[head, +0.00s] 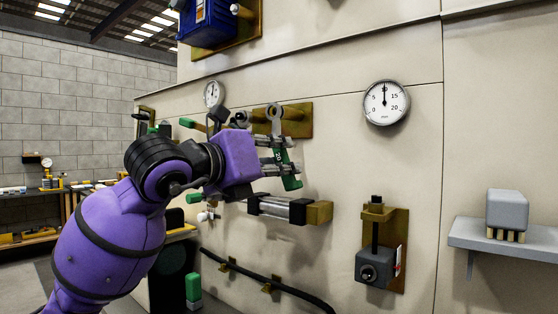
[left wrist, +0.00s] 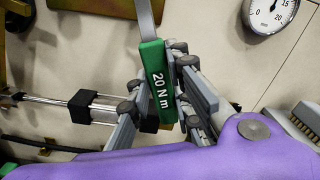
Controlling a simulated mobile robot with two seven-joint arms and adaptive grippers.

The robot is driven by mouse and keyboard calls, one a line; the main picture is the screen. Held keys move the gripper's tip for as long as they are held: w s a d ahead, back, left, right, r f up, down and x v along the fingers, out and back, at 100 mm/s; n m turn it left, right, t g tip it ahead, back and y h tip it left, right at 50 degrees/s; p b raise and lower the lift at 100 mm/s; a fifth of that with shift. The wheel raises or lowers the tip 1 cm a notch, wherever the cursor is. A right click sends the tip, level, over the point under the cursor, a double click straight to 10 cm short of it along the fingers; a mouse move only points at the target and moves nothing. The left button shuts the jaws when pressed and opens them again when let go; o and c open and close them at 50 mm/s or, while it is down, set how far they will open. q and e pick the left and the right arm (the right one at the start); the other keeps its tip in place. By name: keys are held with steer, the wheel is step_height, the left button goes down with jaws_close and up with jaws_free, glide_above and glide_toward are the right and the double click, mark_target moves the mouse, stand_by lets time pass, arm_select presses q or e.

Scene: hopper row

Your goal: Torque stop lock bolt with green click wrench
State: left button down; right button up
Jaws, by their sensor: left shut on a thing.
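My left gripper (head: 284,157) is shut around the green handle of the click wrench (head: 291,181). In the left wrist view the fingers (left wrist: 165,95) close on both sides of the handle (left wrist: 156,75), which reads "20 N m". Its grey shaft runs up out of that view. In the head view its ring-shaped head (head: 274,111) is up in front of a brass-coloured wall bracket (head: 297,118); I cannot tell whether they touch. I cannot make out for sure which part is the stop lock bolt. My right gripper is out of view.
A horizontal cylinder (head: 281,208) juts below the gripper. A grey block on a brass-coloured plate (head: 399,225) is to its right. A round gauge (head: 386,103) hangs higher up. A grey shelf (head: 510,237) is at far right. A dark hose (head: 260,277) runs along the lower wall.

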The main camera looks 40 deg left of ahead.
arm_select(q)
steer(key=shift+w, duration=0.3)
steer(key=shift+a, duration=0.1)
stand_by(0.6)
steer(key=a+m+b, duration=0.2)
steer(key=a+m, duration=0.1)
steer(key=shift+w+f+m, duration=0.15)
steer(key=shift+f+m, duration=0.05)
steer(key=shift+m, duration=0.1)
stand_by(0.3)
steer(key=shift+a, duration=0.1)
steer(key=a+m, duration=0.1)
steer(key=a+m+b, duration=0.1)
steer(key=a+m, duration=0.1)
steer(key=shift+w+r, duration=0.1)
steer(key=shift+r, duration=0.1)
stand_by(0.7)
